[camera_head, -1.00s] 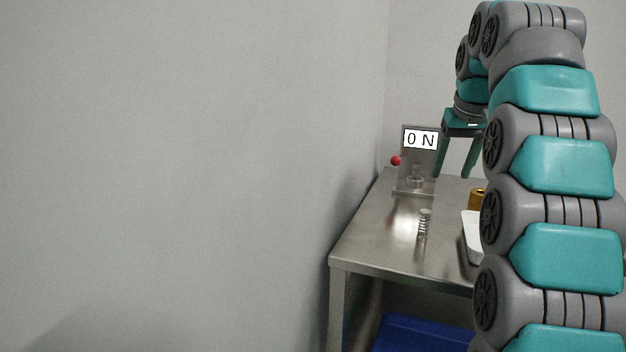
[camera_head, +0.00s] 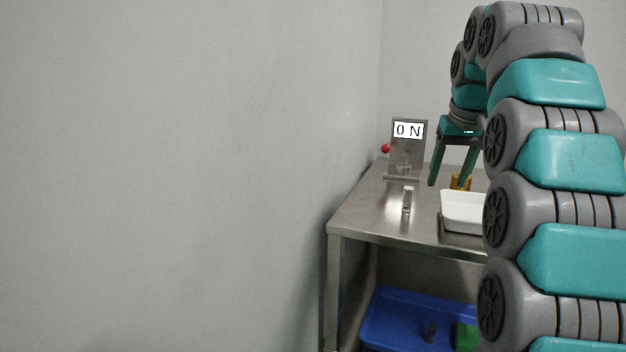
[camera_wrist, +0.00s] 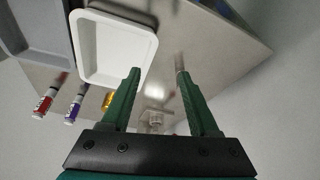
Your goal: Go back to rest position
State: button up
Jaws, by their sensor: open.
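My gripper (camera_head: 453,160) is open and empty, its green fingers pointing down above the back of the steel table (camera_head: 375,222). In the wrist view my gripper (camera_wrist: 155,105) also shows with a wide gap between the fingers. A metal stand (camera_head: 405,152) with a white sign reading "ON" and a red knob (camera_head: 385,148) stands at the back left of the table. My arm hides the table's right side.
A small ribbed metal cylinder (camera_head: 407,200) stands near the table's left. A white tray (camera_head: 463,230) and a gold object (camera_head: 461,182) are beside my arm. A blue bin (camera_head: 395,320) is below. Markers (camera_wrist: 75,105) and a grey tray (camera_wrist: 40,50) show too.

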jog(key=s+a+f+g, duration=0.2)
jog(key=s+a+f, duration=0.1)
jog(key=s+f, duration=0.7)
jog(key=s+a+f+g, duration=0.2)
jog(key=s+a+f, duration=0.2)
jog(key=s+f, duration=0.6)
jog(key=s+a+f+g, duration=0.1)
jog(key=s+a+f, duration=0.3)
jog(key=s+f, duration=0.6)
jog(key=s, duration=1)
jog(key=shift+a+n+g, duration=0.2)
jog(key=shift+n+g, duration=0.2)
jog(key=shift+c, duration=0.3)
